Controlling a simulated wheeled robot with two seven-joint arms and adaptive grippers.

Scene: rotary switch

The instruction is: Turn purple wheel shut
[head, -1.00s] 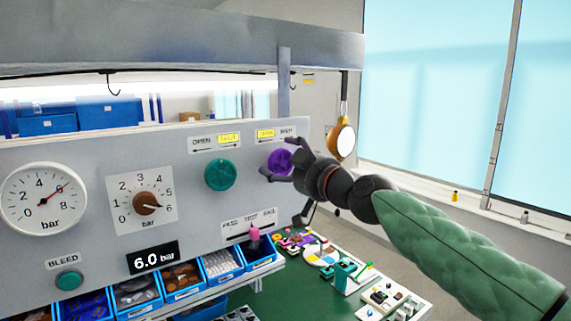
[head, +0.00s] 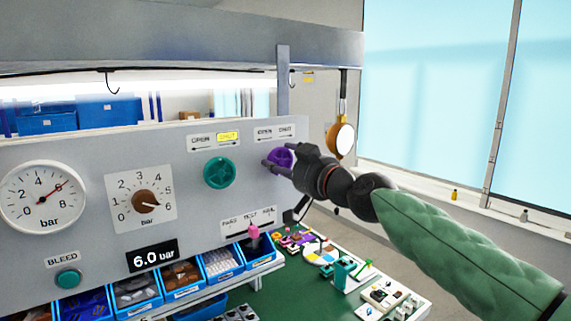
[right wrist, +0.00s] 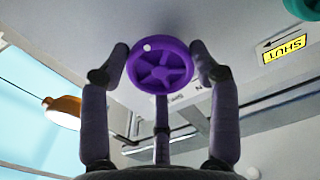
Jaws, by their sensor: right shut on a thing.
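The purple wheel (head: 281,157) is mounted near the right end of the grey panel (head: 95,140). My right gripper (head: 274,163) is shut on it. In the right wrist view the purple wheel (right wrist: 160,65) shows its spokes and a white dot at its upper left. The fingers of my right gripper (right wrist: 160,62) touch or nearly touch its rim on both sides, with another finger below. The OPEN and SHUT labels (head: 275,132) above the wheel are both unlit. My left gripper is out of view.
A teal wheel (head: 219,173) sits left of the purple one, its SHUT label (head: 228,137) lit yellow. A pink lever (head: 253,232) is below. The gauge (head: 42,197), brown knob (head: 146,200) and 6.0 bar display (head: 152,255) are further left. An orange-rimmed lamp (head: 341,138) hangs right.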

